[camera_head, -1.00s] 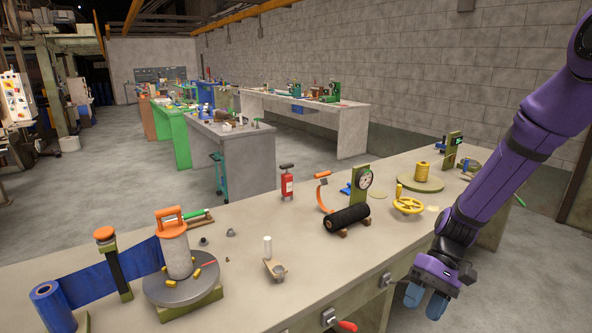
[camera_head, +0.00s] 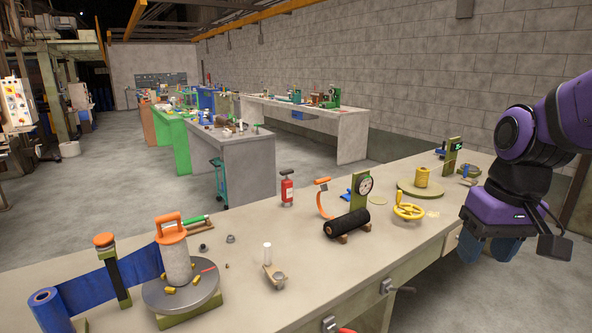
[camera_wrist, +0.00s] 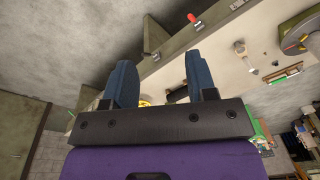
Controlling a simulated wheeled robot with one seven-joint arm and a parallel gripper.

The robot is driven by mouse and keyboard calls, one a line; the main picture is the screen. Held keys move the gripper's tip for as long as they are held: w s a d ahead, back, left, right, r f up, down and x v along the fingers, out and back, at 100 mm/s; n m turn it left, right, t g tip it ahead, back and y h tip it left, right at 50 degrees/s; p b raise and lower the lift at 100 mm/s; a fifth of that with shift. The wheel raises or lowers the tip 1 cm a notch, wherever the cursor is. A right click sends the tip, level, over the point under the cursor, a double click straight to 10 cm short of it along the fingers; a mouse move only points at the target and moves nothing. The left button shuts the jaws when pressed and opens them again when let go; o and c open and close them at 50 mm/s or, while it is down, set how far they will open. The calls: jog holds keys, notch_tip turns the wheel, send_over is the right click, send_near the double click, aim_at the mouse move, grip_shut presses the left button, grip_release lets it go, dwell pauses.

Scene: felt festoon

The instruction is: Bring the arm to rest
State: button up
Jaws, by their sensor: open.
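My gripper (camera_head: 486,248) hangs at the right of the head view, in front of the near workbench (camera_head: 330,262). Its two blue fingers are apart and nothing shows between them. In the wrist view my gripper (camera_wrist: 160,85) also has its fingers spread, with the bench behind them. My purple arm is folded at the right edge of the head view.
On the bench are a yellow handwheel (camera_head: 408,211), a black roller (camera_head: 347,223), a dial gauge (camera_head: 364,185), a red extinguisher (camera_head: 287,188), a turntable (camera_head: 182,290) and a blue roll (camera_head: 50,311). Other benches stand behind.

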jog(key=s+d+r+t, duration=0.1)
jog(key=s+r+t, duration=0.3)
jog(key=s+r, duration=0.3)
jog(key=shift+s+d+h, duration=0.2)
jog(key=shift+s+h, duration=0.2)
jog(key=shift+s, duration=0.3)
jog(key=shift+s+r, duration=0.1)
jog(key=shift+r, duration=0.05)
jog(key=shift+c, duration=0.9)
